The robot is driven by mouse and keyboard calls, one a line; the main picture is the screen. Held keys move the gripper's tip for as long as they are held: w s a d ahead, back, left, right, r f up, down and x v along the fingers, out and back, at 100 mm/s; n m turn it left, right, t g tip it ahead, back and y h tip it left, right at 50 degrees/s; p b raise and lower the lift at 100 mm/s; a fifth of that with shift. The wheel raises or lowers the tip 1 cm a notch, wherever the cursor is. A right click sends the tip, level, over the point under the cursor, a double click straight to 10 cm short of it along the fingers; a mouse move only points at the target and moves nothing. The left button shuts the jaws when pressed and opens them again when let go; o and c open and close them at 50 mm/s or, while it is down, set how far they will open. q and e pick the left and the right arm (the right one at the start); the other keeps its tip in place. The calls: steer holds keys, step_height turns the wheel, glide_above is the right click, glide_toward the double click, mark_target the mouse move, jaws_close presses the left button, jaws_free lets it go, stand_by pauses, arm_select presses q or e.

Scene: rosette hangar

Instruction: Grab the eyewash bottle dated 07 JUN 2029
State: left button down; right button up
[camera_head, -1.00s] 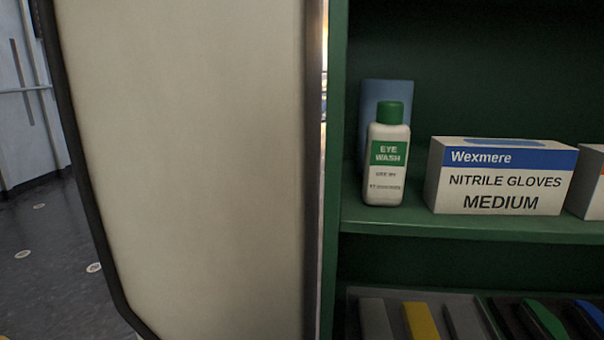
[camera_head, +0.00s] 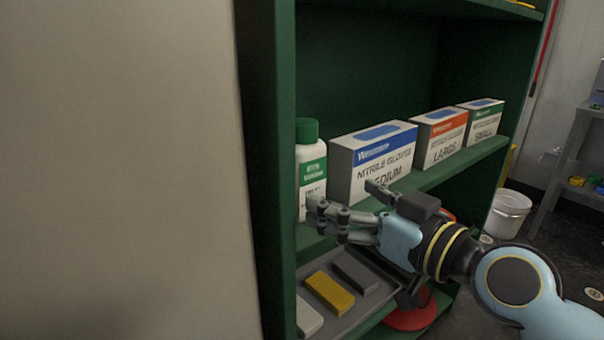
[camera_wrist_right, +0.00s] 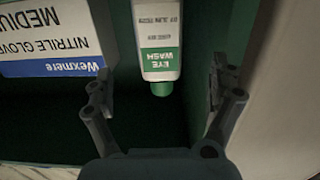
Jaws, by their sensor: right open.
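A white eyewash bottle (camera_head: 312,172) with a green cap and green label stands upright at the left end of a green shelf. In the right wrist view the bottle (camera_wrist_right: 158,45) shows upside down; its small date line is too blurred to read surely. My right gripper (camera_head: 342,197) is in front of the shelf, open and empty, its fingers pointing left towards the bottle. In the right wrist view the bottle lies ahead, in line with the gap between the fingers (camera_wrist_right: 160,88), not gripped. My left gripper is out of view.
A medium glove box (camera_head: 347,160) stands close right of the bottle, with large (camera_head: 437,140) and small (camera_head: 483,124) boxes beyond. The shelf's side panel (camera_head: 268,170) is close on the left. A tray (camera_head: 380,297) with coloured blocks lies below.

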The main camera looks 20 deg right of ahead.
mark_target(314, 166)
steer(key=shift+t, duration=0.3)
steer(key=w+r, duration=0.1)
steer(key=w+a+r, duration=0.1)
steer(key=w, duration=0.1)
steer(key=w+r, duration=0.1)
steer(key=shift+w+a+p, duration=0.2)
steer(key=shift+a+p, duration=0.15)
steer(key=shift+w+a+f, duration=0.1)
steer(key=shift+w+a, duration=0.15)
steer(key=shift+w, duration=0.35)
steer(key=x, duration=0.4)
steer(key=shift+w+d+f, duration=0.1)
steer(key=shift+w+f, duration=0.2)
steer(key=shift+f, duration=0.05)
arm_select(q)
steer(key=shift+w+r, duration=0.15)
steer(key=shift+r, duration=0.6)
arm_select(e)
steer(key=shift+c, duration=0.2)
steer(key=c, duration=1.6)
